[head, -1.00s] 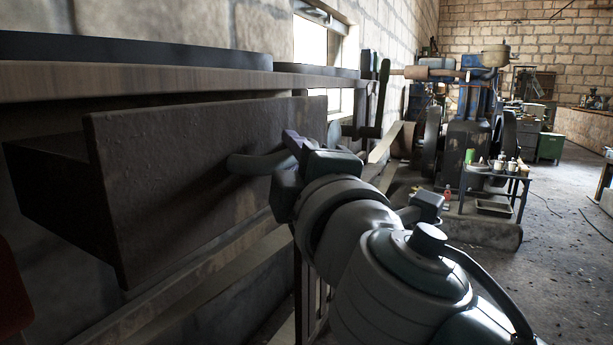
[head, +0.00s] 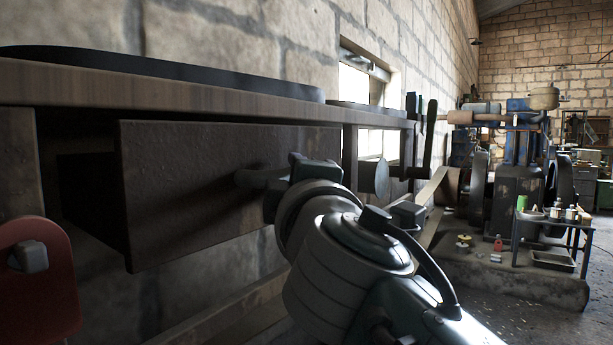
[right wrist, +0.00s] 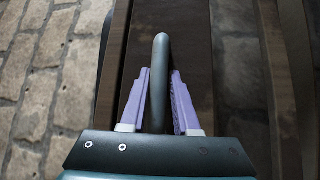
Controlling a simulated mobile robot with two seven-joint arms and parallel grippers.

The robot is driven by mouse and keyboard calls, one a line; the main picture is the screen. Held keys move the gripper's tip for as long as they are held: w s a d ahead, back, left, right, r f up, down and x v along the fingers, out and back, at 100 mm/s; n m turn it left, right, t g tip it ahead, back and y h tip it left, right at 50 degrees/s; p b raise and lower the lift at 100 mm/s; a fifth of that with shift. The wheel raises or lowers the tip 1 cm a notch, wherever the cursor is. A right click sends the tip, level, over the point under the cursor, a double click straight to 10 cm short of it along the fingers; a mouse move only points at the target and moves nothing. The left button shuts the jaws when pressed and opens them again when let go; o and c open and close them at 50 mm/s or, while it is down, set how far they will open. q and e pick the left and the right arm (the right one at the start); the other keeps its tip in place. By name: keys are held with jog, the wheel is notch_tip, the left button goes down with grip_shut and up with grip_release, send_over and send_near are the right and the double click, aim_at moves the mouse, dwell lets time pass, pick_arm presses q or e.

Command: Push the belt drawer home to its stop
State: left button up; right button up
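The belt drawer (head: 190,165) has a dark, worn front panel and hangs under the bench top at the left of the head view. Its front stands out from the bench, and a dark side shows behind its left edge. A grey bar handle (head: 258,177) is fixed to the front; the handle also shows in the right wrist view (right wrist: 159,85). My right gripper (right wrist: 160,72) has its two purple fingers either side of the handle bar, with narrow gaps visible. In the head view its wrist hides the fingers and the handle's right part. My left gripper is not in view.
The wooden bench top (head: 200,100) runs above the drawer. A red plate (head: 40,275) with a grey block is at the lower left. A lever (head: 430,135) and a round disc (head: 375,180) stand right of the drawer. Blue machinery (head: 520,130) and a small table (head: 560,222) are farther off.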

jog(key=shift+o, duration=1.4)
jog(key=shift+w+a, duration=0.1)
jog(key=shift+a, duration=0.05)
jog(key=shift+o, duration=0.5)
jog(key=shift+s, duration=0.2)
jog(key=shift+s+p, duration=0.3)
jog(key=shift+s, duration=0.1)
jog(key=p+v, duration=0.1)
jog(key=v, duration=0.8)
